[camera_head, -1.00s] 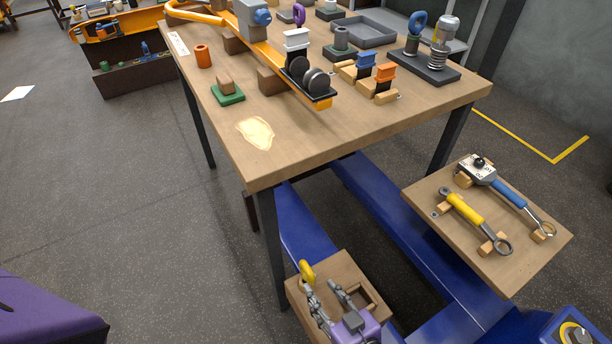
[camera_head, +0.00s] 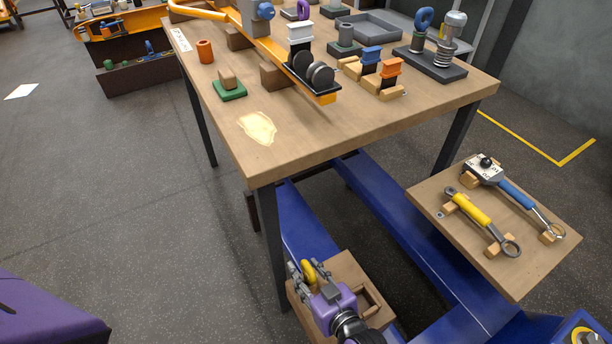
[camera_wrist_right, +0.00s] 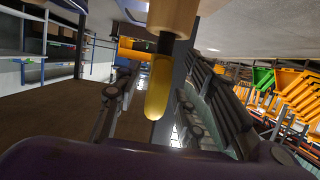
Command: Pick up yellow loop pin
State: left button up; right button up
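The yellow loop pin (camera_head: 309,273) is at the small wooden stand at the bottom middle of the head view. In the right wrist view its yellow loop (camera_wrist_right: 157,88) shows edge-on, with a dark shank leading up to a pale wooden piece (camera_wrist_right: 172,14). My right gripper (camera_head: 307,267), with a purple body, is over the stand. Its fingers are open, one on each side of the loop. In the wrist view gaps show between the loop and both fingers (camera_wrist_right: 155,105). My left gripper is not in view.
The wooden stand (camera_head: 376,297) has a rectangular opening beside the pin. Blue beams (camera_head: 390,205) run under the large wooden table (camera_head: 300,150). A board (camera_head: 510,272) at right holds a yellow-handled tool (camera_head: 468,208) and a blue-handled tool (camera_head: 515,193).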

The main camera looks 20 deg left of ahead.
grip_shut()
jog(key=shift+r, duration=0.1)
